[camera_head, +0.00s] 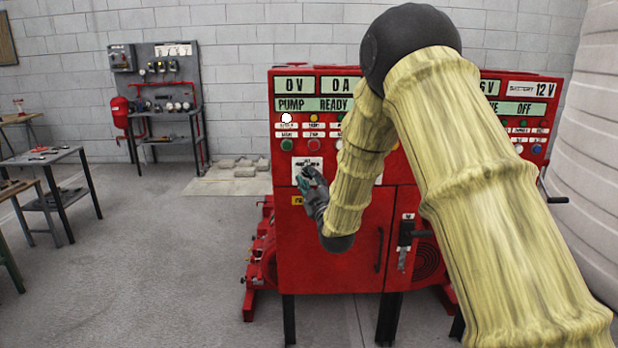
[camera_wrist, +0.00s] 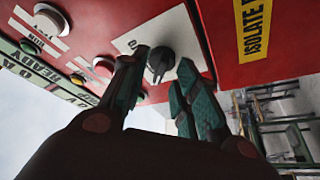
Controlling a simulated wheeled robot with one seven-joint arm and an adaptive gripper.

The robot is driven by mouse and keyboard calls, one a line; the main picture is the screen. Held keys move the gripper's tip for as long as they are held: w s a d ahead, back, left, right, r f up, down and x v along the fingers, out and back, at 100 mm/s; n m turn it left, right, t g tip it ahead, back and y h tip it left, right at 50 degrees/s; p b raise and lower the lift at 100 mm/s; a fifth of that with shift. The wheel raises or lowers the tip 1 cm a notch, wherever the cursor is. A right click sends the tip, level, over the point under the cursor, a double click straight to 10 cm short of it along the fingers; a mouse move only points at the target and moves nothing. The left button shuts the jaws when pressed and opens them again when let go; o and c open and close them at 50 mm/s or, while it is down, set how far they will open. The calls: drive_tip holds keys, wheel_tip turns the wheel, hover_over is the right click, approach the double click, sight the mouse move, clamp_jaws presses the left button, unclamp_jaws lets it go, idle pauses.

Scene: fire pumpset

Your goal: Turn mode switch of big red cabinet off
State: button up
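The big red cabinet (camera_head: 335,240) stands ahead, with display panels reading "PUMP READY" on its upper front. Its mode switch, a dark rotary knob (camera_wrist: 160,58) on a white plate (camera_wrist: 185,30), shows in the wrist view just beyond the fingertips. In the head view the white plate (camera_head: 299,165) is partly hidden by my gripper. My gripper (camera_head: 306,178) is at the cabinet's left front; in the wrist view its two green-padded fingers (camera_wrist: 160,85) are apart, one on each side of the knob's lower part. Whether they touch the knob I cannot tell.
Push buttons and lamps (camera_wrist: 52,20) sit close to the knob, as does a yellow "ISOLATE" label (camera_wrist: 256,28). A lever handle (camera_head: 406,235) is on the right door.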

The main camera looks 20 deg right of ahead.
drive_tip(key=shift+w+r, duration=0.1)
drive_tip(key=shift+w, duration=0.4)
drive_tip(key=shift+r, duration=0.15)
clamp_jaws()
